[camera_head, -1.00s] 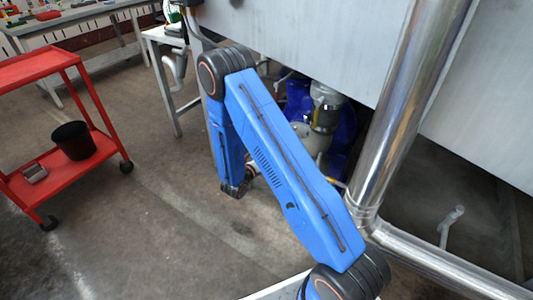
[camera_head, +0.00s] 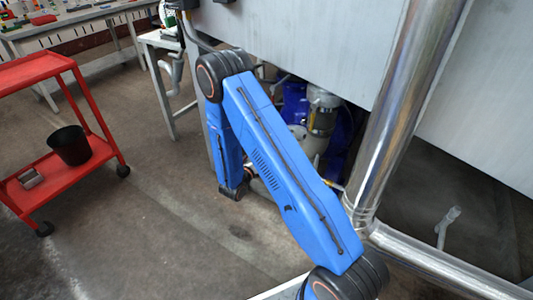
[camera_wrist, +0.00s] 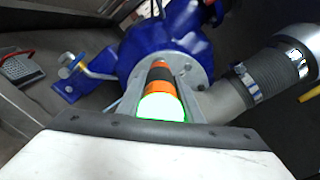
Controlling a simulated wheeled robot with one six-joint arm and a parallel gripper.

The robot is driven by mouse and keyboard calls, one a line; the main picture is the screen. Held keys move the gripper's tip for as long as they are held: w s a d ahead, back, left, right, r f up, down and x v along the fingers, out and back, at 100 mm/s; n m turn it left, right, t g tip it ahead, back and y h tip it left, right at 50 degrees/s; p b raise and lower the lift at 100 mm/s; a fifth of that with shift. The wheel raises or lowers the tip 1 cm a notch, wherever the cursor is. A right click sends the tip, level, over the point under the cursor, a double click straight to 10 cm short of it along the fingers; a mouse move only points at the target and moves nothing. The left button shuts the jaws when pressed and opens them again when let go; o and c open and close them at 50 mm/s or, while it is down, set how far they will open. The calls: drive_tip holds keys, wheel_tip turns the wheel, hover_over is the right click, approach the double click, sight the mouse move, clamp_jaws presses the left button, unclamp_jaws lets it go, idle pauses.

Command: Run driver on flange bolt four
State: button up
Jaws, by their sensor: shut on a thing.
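In the wrist view, my gripper (camera_wrist: 164,82) is shut on the driver (camera_wrist: 159,70), an orange and black tool with a bright white, green-rimmed end facing the camera. The driver points away toward a grey round flange (camera_wrist: 202,68) on a blue pump-like body (camera_wrist: 188,30). A dark bolt head (camera_wrist: 204,87) shows at the flange's lower right. The driver hides part of the flange, and I cannot tell whether its tip touches a bolt or which bolt is number four. In the head view, the blue body (camera_head: 294,100) shows under the grey machine, and my arm hides the gripper.
A shiny pipe (camera_head: 395,130) stands right of my arm. A grey machine panel (camera_head: 300,40) hangs above the blue body. A ribbed hose (camera_wrist: 275,68) runs close on the right in the wrist view. A red trolley (camera_head: 60,180) stands left, with open floor between.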

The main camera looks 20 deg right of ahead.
drive_tip(key=shift+x, duration=0.95)
idle(2.0)
drive_tip(key=shift+s+a, duration=0.1)
drive_tip(key=shift+a, duration=0.05)
idle(1.2)
drive_tip(key=shift+v, duration=1.55)
